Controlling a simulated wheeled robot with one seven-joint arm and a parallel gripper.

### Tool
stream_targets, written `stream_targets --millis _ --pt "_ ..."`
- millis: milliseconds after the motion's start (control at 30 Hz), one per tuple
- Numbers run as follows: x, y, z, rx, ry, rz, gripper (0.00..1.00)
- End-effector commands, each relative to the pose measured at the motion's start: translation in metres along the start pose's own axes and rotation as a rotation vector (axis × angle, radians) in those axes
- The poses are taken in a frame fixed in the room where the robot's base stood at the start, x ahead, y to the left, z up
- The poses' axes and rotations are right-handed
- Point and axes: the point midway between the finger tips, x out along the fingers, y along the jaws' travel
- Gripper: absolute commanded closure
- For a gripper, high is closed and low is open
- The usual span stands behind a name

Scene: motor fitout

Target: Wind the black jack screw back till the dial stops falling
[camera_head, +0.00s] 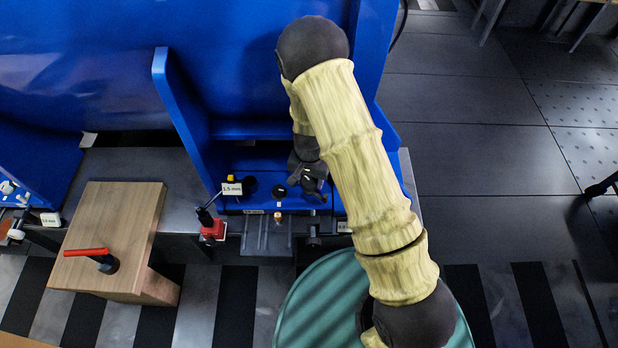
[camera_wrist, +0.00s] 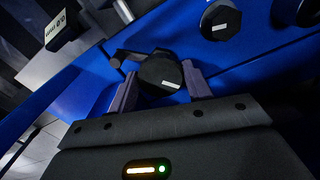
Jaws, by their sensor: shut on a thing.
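My gripper (camera_head: 311,184) is at the front edge of the blue motor foot, below my arm. In the wrist view its two fingers (camera_wrist: 160,90) are shut on a black hex head with a small white label, taken as the black jack screw (camera_wrist: 160,72). The head view hides most of it behind the gripper. A dial stand on a red base (camera_head: 212,230) stands to the left, with a readout (camera_head: 232,188) that looks like 1.5 mm.
Other black hex heads (camera_wrist: 220,20) sit along the blue foot. A wooden block (camera_head: 115,225) with a red-handled tool (camera_head: 90,253) stands at the left. A green round top (camera_head: 310,305) lies below my arm. The blue motor (camera_head: 250,60) fills the back; floor at right is open.

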Motion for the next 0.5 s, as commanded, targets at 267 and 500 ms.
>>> stream_targets --millis 267,500 --pt "-0.0002 -0.0003 0.0007 0.002 -0.002 -0.001 0.28" --pt "-0.0021 -0.0009 0.0007 0.001 -0.001 -0.001 0.28"
